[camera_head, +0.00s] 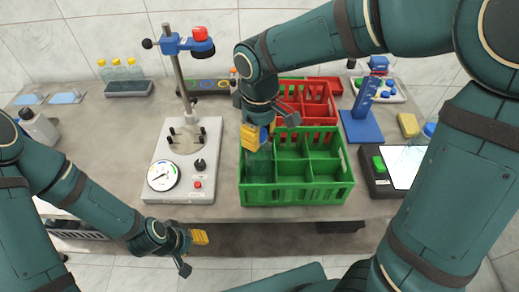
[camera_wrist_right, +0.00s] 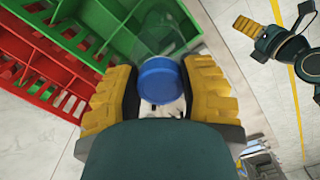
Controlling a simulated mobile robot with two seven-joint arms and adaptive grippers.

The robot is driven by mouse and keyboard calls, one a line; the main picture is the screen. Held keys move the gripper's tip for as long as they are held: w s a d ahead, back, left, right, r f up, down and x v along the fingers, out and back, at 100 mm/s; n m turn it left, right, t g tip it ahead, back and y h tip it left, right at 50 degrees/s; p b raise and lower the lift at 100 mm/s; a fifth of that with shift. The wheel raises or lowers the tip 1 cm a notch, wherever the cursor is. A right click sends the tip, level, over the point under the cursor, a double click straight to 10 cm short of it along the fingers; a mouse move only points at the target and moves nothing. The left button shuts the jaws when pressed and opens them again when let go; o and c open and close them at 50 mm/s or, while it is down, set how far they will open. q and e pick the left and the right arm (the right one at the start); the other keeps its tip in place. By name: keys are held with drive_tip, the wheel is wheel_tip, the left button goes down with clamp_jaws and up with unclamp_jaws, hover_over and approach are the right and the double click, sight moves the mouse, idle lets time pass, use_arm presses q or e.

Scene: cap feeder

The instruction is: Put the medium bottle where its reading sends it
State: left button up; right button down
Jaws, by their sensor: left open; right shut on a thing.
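My right gripper (camera_head: 258,136) is shut on a clear bottle with a blue cap (camera_wrist_right: 160,80). The yellow fingers grip either side of the cap. The bottle's transparent body (camera_head: 259,166) hangs upright over or inside the left column of the green crate (camera_head: 296,194); I cannot tell whether it touches the crate's floor. The red crate (camera_head: 328,120) stands directly behind the green one. The test stand (camera_head: 182,150) with a round dial (camera_head: 163,175) is left of the green crate, its clamp place empty. My left gripper (camera_head: 190,246) is open and empty, low in front of the table.
A blue stand (camera_head: 362,125), a yellow block (camera_head: 408,125) and a white panel (camera_head: 404,166) are on the right. Grey tabletop (camera_head: 110,140) is free left of the test stand.

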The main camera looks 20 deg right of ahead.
drive_tip(key=shift+f+b, duration=0.55)
drive_tip(key=shift+f, duration=2)
drive_tip(key=c, duration=0.6)
unclamp_jaws()
wheel_tip(320, 180, up, 12)
drive_tip(key=p, duration=0.3)
